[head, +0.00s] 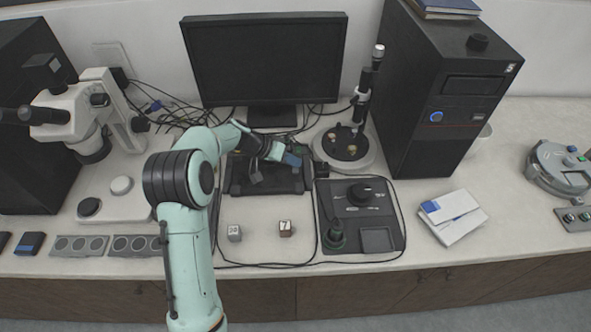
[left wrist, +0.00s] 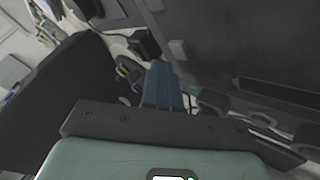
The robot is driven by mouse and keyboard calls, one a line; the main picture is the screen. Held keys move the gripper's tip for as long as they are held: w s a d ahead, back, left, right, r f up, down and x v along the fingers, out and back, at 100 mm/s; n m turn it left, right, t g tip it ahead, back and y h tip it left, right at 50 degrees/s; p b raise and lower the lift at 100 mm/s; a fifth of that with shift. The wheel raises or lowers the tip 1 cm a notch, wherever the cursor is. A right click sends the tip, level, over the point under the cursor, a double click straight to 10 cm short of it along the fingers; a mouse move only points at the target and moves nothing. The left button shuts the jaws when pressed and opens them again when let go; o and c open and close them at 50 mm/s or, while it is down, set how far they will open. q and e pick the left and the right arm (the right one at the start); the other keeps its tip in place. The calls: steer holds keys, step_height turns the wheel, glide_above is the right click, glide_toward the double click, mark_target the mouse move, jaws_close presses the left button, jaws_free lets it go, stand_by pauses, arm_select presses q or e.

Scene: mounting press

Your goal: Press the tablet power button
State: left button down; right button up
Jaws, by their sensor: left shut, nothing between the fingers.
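A black flat device (head: 266,184), which looks like the tablet, sits below the monitor in the middle of the bench. My left arm reaches over it and hides part of its upper area. My left gripper (head: 294,160) is over the device's upper right edge. Its blue fingers are shut and empty, and they also show in the left wrist view (left wrist: 161,86). I cannot tell whether they touch anything. The power button cannot be made out in either view. My right gripper is not in view.
A monitor (head: 265,62) stands behind. A black control panel (head: 382,204) lies to the right, with a round stand (head: 358,158) behind it. A computer tower (head: 442,110) stands farther right, a microscope (head: 62,125) at left.

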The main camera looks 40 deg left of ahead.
arm_select(q)
steer(key=shift+f, duration=0.1)
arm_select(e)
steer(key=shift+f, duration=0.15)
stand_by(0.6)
arm_select(q)
steer(key=shift+f+b, duration=0.35)
steer(key=shift+b, duration=0.25)
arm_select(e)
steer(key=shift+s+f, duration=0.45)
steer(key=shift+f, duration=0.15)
arm_select(q)
steer(key=shift+f+b, duration=0.4)
steer(key=shift+b, duration=0.05)
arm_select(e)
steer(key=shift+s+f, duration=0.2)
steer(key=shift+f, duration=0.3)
arm_select(q)
steer(key=shift+r, duration=0.85)
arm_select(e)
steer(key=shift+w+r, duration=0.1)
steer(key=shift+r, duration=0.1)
arm_select(q)
steer(key=shift+r+p, duration=1.15)
steer(key=shift+r, duration=1.35)
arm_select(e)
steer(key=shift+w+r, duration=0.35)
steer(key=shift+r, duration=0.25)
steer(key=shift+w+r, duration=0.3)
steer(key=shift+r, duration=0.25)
